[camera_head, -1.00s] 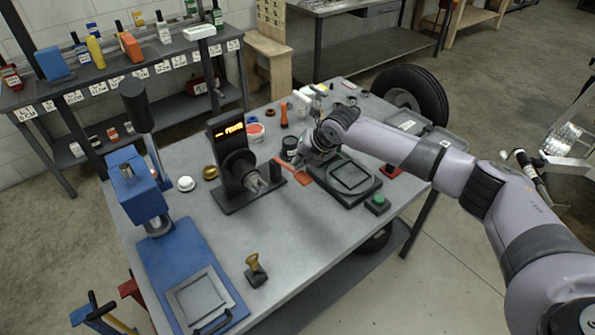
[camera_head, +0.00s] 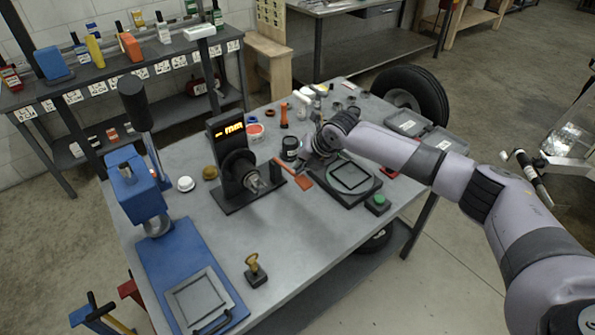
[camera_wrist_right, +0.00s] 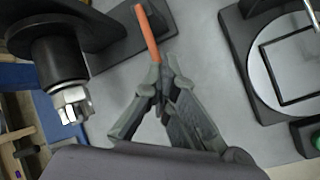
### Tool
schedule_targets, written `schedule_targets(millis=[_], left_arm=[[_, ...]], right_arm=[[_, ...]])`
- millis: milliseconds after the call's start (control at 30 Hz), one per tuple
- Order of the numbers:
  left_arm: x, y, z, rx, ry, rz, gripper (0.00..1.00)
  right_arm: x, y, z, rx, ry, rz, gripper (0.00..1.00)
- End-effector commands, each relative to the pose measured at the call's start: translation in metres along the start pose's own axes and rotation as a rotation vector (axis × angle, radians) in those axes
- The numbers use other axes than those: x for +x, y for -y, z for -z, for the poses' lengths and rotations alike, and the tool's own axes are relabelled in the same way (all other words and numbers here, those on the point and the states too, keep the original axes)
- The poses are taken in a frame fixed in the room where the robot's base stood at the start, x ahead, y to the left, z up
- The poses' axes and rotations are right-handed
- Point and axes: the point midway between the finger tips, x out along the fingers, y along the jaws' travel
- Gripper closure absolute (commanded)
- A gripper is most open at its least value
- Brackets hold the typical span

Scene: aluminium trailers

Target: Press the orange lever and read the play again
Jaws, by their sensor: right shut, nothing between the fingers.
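The orange lever (camera_head: 302,182) sticks out from the black gauge stand on the bench. Its orange bar also shows in the right wrist view (camera_wrist_right: 147,33). My right gripper (camera_head: 304,164) is low over the bench beside the lever. In the right wrist view its closed fingertips (camera_wrist_right: 158,75) meet at the near end of the orange bar, with nothing held; I cannot tell whether they touch it. The stand's display (camera_head: 231,130) shows lit orange digits, too small to read. The stand's hub (camera_head: 240,168) carries a metal fitting, clear in the right wrist view (camera_wrist_right: 70,103). My left gripper is out of view.
A black plate with a framed square (camera_head: 349,176) lies right of the lever, with a green button box (camera_head: 377,203) beside it. A black pot (camera_head: 290,146) stands just behind the lever. A blue press (camera_head: 137,190) stands at the left.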

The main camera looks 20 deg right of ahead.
Motion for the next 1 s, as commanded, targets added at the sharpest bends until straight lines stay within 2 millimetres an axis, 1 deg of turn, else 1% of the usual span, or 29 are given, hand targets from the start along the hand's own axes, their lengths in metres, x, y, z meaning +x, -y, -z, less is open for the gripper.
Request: schedule_targets(millis=[1000], left_arm=[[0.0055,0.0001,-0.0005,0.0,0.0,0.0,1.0]], right_arm=[[0.0102,0.0077,0.0086,0.0,-0.004,0.003,1.0]])
